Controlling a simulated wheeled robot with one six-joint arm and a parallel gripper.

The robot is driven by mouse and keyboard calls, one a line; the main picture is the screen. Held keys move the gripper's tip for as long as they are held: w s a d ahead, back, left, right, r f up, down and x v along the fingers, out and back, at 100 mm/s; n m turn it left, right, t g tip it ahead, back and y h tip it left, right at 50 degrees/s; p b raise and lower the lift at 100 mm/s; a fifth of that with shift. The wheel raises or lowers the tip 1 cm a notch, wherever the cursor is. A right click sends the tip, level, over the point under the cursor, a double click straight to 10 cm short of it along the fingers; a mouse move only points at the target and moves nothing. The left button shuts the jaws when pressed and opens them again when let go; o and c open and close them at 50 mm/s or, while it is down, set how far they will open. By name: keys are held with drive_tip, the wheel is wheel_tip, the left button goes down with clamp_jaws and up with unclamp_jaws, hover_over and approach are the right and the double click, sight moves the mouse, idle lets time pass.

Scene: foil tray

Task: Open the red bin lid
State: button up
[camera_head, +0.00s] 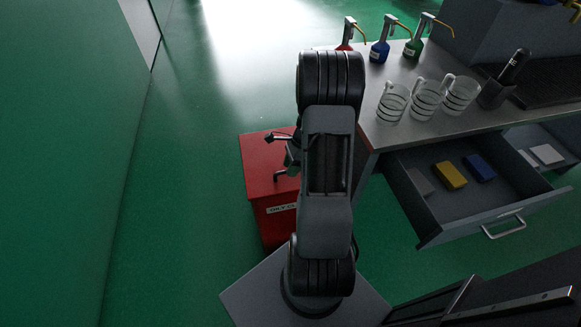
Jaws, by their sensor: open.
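The red bin (275,219) stands on the green floor, left of the workbench, with a pale label on its front. Its red lid (260,160) looks closed and lies flat on top. My gripper (279,157) is open and is seen over the lid, largely hidden behind my own arm. A dark finger shows over the lid's right part. I cannot tell whether it touches the lid. My arm also hides the right side of the bin and lid.
The floor left of the bin is clear up to the green wall (60,140).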

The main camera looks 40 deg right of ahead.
drive_tip(key=shift+c, duration=0.5)
clamp_jaws()
drive_tip(key=shift+a, duration=0.1)
